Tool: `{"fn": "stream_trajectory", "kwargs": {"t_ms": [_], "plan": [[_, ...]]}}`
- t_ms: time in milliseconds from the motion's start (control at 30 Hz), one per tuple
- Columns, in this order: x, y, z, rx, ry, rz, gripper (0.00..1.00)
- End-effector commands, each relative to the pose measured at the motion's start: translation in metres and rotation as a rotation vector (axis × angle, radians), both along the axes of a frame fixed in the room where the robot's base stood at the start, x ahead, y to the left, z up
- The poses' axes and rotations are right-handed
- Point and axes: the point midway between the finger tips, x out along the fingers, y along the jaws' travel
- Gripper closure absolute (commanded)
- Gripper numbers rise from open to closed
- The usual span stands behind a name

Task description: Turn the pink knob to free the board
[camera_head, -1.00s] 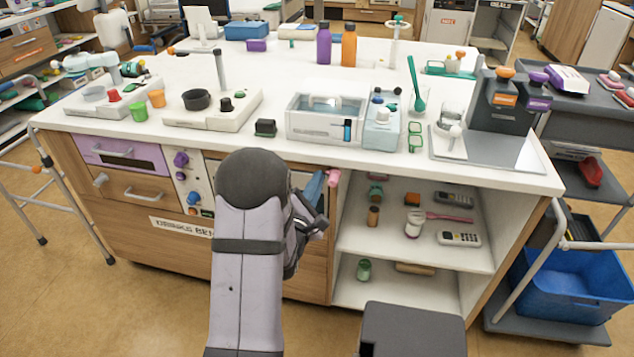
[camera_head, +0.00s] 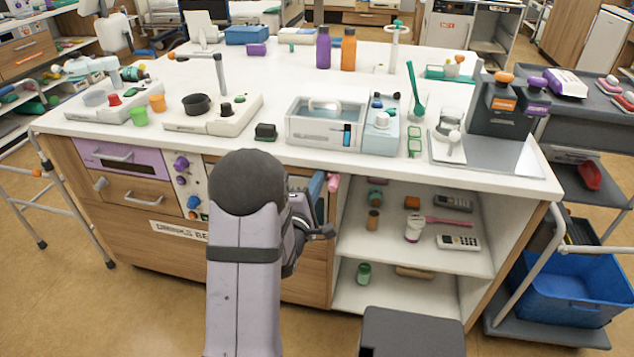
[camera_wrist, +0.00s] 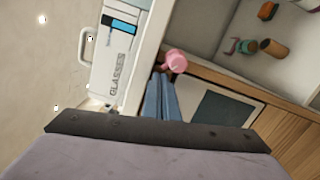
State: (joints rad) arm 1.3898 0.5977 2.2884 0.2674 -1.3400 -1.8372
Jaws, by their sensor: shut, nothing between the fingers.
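The pink knob (camera_head: 333,182) sits below the counter's front edge, at the left side of the open shelves. It also shows in the wrist view (camera_wrist: 175,60) as a round pink piece with a short stub. My gripper (camera_head: 320,176) has blue fingers, shut and empty, just left of the knob. In the wrist view, the fingertips (camera_wrist: 160,75) lie beside the knob's stub; I cannot tell whether they touch. A pale panel with a dark pane (camera_wrist: 222,109) lies beside the fingers. I cannot tell whether it is the board. My arm hides much of that front in the head view.
The white counter (camera_head: 330,160) overhangs the knob. A glasses washer box (camera_head: 325,122) stands on it above. Open shelves (camera_head: 385,235) with several small items lie right of the knob. Drawers (camera_head: 140,190) and a panel of knobs (camera_head: 190,190) are left of my arm.

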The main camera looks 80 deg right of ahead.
Motion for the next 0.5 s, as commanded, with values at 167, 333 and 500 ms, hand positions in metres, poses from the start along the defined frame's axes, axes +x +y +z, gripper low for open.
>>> {"fn": "stream_trajectory", "kwargs": {"t_ms": [167,333,500], "plan": [[-0.0009,0.0000,0.0003,0.000,0.000,-0.002,1.00],[-0.0005,0.0000,0.0000,0.000,0.000,-0.002,1.00],[0.0068,0.0009,-0.0027,-0.001,0.000,0.002,1.00]]}}
